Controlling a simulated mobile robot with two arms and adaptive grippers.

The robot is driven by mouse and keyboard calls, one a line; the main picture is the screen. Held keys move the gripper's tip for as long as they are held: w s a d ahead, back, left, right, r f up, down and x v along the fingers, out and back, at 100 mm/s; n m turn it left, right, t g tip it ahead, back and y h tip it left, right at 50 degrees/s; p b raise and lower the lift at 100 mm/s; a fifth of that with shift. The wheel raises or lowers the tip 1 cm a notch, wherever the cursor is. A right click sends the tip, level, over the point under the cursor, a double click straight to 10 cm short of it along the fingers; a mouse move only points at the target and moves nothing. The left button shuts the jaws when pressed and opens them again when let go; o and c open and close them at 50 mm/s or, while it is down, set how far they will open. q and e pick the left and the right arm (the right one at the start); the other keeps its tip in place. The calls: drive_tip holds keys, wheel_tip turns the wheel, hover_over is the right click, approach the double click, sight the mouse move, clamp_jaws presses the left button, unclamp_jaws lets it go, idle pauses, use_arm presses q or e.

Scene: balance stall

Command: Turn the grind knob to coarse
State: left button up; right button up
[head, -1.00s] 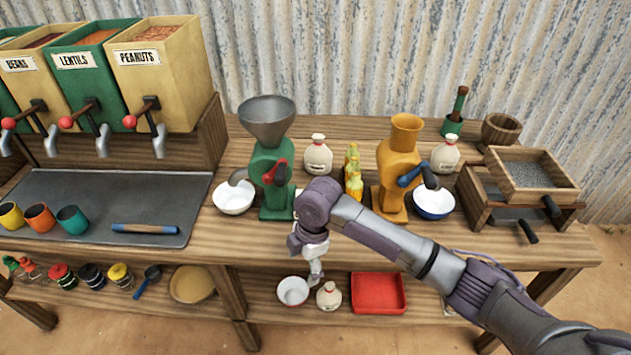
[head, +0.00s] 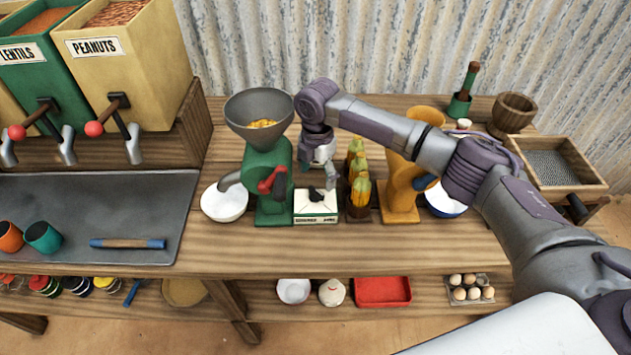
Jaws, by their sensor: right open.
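The grind knob (head: 316,194) is a small black knob on top of a white box (head: 316,217) beside the green grinder (head: 267,180) in the head view. The lettering on the box's front is too small to read surely. My right gripper (head: 325,172) is open and points down just above and behind the knob. I cannot tell whether its fingers touch the knob. The grinder has a red crank and a grey hopper (head: 259,107) with yellow grain in it. My left gripper is out of view.
Bundled corn cobs (head: 359,185) stand right of the box, close to my gripper. A yellow grinder (head: 401,190) stands further right, partly behind my arm. A white bowl (head: 224,204) sits under the green grinder's spout. The bench front (head: 330,250) is clear.

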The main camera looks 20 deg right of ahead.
sight(318, 190)
drive_tip(key=f, duration=0.4)
drive_tip(key=shift+s+f+p, duration=0.1)
drive_tip(key=shift+s+p, duration=0.2)
drive_tip(key=shift+w+f, duration=0.1)
drive_tip(key=shift+f, duration=0.15)
drive_tip(key=c, duration=1.2)
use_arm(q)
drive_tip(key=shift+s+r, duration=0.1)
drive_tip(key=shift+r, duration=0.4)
use_arm(e)
drive_tip(key=shift+o, duration=0.2)
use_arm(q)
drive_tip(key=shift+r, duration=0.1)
